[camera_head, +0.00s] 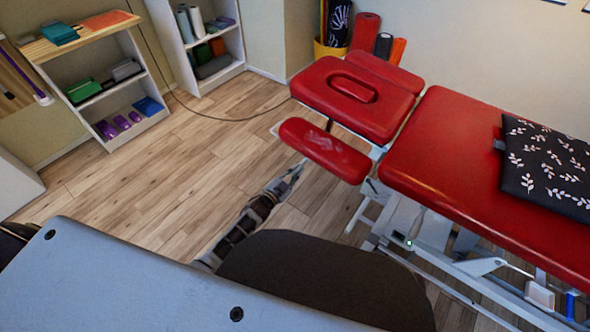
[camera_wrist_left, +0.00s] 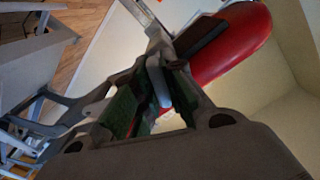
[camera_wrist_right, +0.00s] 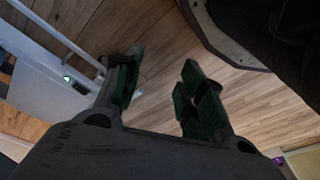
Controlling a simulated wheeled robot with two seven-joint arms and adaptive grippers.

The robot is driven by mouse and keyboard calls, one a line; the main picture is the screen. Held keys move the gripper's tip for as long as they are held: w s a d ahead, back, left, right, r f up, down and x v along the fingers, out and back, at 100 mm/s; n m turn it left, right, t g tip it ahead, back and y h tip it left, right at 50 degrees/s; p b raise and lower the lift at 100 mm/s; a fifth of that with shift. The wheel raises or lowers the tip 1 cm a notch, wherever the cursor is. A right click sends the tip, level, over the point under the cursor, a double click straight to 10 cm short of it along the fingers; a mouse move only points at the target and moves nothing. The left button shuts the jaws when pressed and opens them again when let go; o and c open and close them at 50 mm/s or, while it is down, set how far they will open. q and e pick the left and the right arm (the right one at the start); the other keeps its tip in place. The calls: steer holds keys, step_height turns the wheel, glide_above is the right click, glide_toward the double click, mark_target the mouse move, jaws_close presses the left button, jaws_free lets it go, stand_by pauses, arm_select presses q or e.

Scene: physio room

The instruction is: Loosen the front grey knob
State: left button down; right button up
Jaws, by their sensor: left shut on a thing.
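My left gripper (camera_head: 290,178) is low beside the red armrest pad (camera_head: 325,149) of the treatment table (camera_head: 447,150). In the left wrist view, my left gripper's green-lined fingers close around a grey, elongated part (camera_wrist_left: 159,84), which looks like the grey knob, below the red pad (camera_wrist_left: 235,46). The fingers hide much of it, and whether it has turned cannot be told. My right gripper (camera_wrist_right: 160,82) shows in the right wrist view, fingers apart and empty, above the wood floor. It is hidden in the head view.
The table's white frame (camera_head: 400,236) has a small green light and stands right of my left gripper. Shelves (camera_head: 110,97) with small items stand at the back left. A yellow bin (camera_head: 328,50) with rolled mats stands behind the table. Floor at left is clear.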

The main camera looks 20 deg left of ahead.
arm_select(q)
steer(key=n+p, duration=0.1)
steer(key=n, duration=0.1)
steer(key=shift+n, duration=0.4)
steer(key=shift+n+p, duration=0.4)
steer(key=shift+n, duration=0.9)
arm_select(e)
step_height(320, 180, down, 6)
steer(key=d, duration=0.1)
steer(key=shift+d+f, duration=0.2)
steer(key=shift+f, duration=0.05)
arm_select(q)
steer(key=c, duration=1.5)
jaws_free()
steer(key=shift+o, duration=0.4)
steer(key=shift+s+f, duration=0.1)
steer(key=shift+s, duration=0.05)
steer(key=v, duration=1.1)
steer(key=shift+s+a, duration=0.15)
steer(key=shift+s, duration=0.2)
arm_select(e)
steer(key=shift+r, duration=0.1)
